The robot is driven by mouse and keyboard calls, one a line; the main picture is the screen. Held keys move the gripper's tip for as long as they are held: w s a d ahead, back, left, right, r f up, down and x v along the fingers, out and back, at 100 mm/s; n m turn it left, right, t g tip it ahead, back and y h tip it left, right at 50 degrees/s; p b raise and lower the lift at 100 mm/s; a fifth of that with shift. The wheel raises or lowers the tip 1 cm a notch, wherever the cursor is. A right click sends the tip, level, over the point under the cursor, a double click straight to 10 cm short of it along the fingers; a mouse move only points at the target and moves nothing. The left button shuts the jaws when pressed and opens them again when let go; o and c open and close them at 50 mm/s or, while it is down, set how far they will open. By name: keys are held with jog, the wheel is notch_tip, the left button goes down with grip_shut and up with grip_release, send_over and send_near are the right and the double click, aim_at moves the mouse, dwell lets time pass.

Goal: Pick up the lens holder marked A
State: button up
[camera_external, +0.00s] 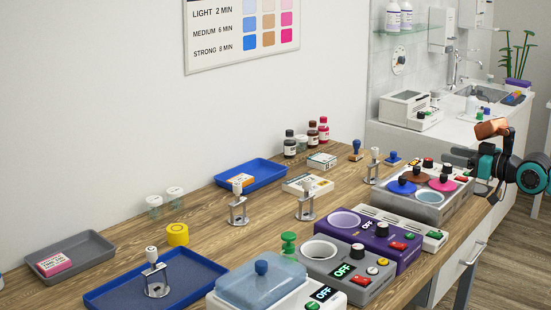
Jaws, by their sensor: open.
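Several metal lens holders with white knobs stand upright. One (155,280) is in the blue tray at the front left. Two stand on the wooden table, one left of centre (238,210) and one near the middle (306,204). Another (373,170) stands farther back, left of the tinting unit. My gripper (455,157) is at the far right, beyond the tinting unit and well away from the holders. It is open, its fingers small and dark, with nothing seen in it.
A blue tray (113,296), a grey tray (42,251) and a farther blue tray (222,180) lie on the table (205,246). Heater units, including a purple one (379,241), line the right edge. Bottles (290,146) and small boxes stand along the wall.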

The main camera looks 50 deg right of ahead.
notch_tip(320, 180, up, 4)
jog(key=f+m+g, duration=0.1)
jog(key=m+g, duration=0.1)
jog(key=g, duration=1.5)
send_over(375, 148)
notch_tip(375, 148, down, 16)
jog(key=shift+a, duration=0.15)
jog(key=shift+c, duration=0.5)
grip_shut()
